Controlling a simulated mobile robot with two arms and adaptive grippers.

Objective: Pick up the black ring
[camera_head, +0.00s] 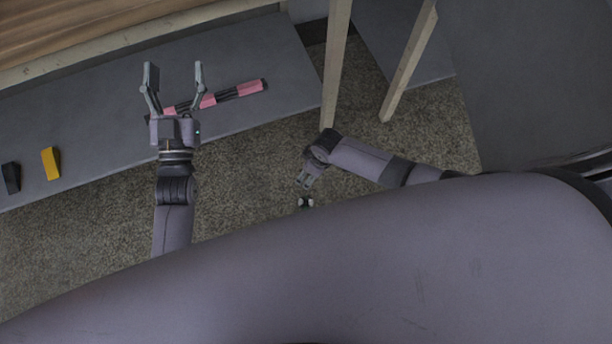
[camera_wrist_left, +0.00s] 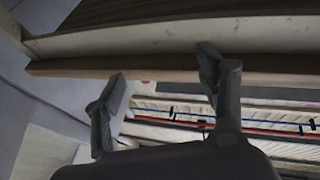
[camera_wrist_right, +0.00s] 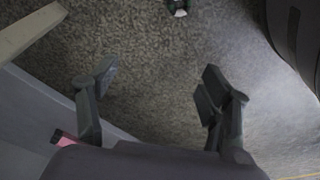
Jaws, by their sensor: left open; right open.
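I cannot make out a clear black ring in any view. A small dark thing with a white spot (camera_head: 305,204) lies on the carpet in the head view, and it also shows at the top edge of the right wrist view (camera_wrist_right: 178,8); I cannot tell if it is a ring. My right gripper (camera_head: 307,182) is just above it in the head view, and its open, empty fingers show in the right wrist view (camera_wrist_right: 157,72). My left gripper (camera_head: 174,72) is open and empty over the grey surface, and its fingers show in the left wrist view (camera_wrist_left: 160,72).
A pink and black bar (camera_head: 238,92) lies on the grey surface (camera_head: 85,130) beside my left gripper. A yellow block (camera_head: 50,163) and a black block (camera_head: 11,178) lie further left. Wooden legs (camera_head: 336,62) stand right of centre. Carpet (camera_head: 240,180) is mostly clear.

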